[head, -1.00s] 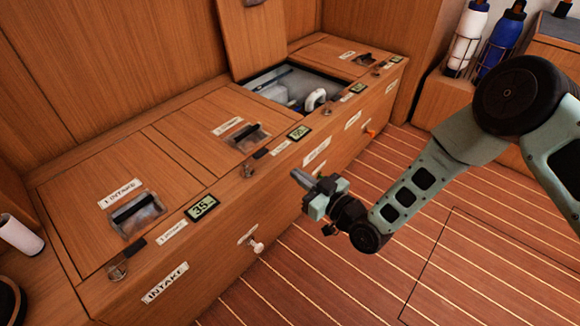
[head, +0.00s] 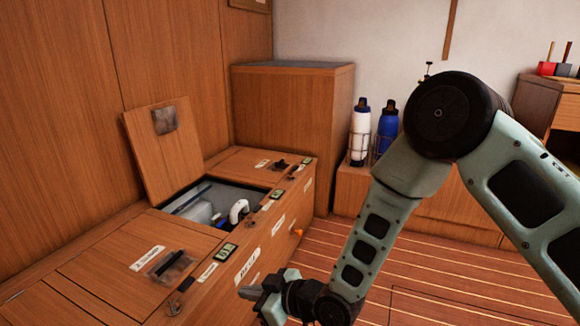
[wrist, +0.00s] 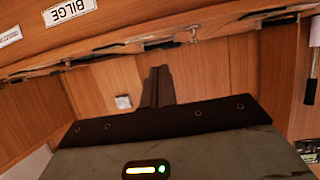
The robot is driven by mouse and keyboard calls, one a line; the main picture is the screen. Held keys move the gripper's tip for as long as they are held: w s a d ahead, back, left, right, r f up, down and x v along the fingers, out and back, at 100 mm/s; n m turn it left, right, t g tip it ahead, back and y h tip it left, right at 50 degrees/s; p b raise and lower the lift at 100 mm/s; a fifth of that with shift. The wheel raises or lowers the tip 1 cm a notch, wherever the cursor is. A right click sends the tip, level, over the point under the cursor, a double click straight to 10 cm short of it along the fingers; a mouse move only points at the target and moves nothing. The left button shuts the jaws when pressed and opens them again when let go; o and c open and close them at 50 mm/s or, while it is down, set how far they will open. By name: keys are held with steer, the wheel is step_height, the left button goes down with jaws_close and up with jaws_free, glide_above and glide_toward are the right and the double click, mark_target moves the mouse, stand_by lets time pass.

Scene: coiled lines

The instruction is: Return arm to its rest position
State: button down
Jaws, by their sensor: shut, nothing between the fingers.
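My gripper (head: 250,293) is at the bottom middle of the head view, beside the front face of the wooden locker bench. It is empty and its fingers are together. In the wrist view the dark fingers (wrist: 158,87) stand close together above the gripper body, with no object between them. My arm is bent, rising from the gripper to the large elbow joint and then down to the right.
The bench (head: 110,255) runs along the left wall. One hatch lid (head: 165,155) stands open over a compartment (head: 205,200) holding white parts. Two bottles, white (head: 360,133) and blue (head: 386,130), stand in racks behind my arm. A BILGE label (wrist: 70,10) shows. Striped floor (head: 340,250) is open.

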steer(key=s+d+r+m+g+h, duration=0.3)
steer(key=s+d+r+h, duration=0.4)
steer(key=s+d, duration=0.45)
steer(key=s+d+r+m+g+h, duration=0.2)
steer(key=s+d+r+g+h, duration=0.15)
steer(key=s+d+r, duration=0.75)
step_height(320, 180, up, 36)
steer(key=p, duration=3.7)
steer(key=shift+s+d+t+h+p, duration=0.15)
steer(key=shift+s+t+h+p, duration=0.2)
steer(key=shift+s+h, duration=0.1)
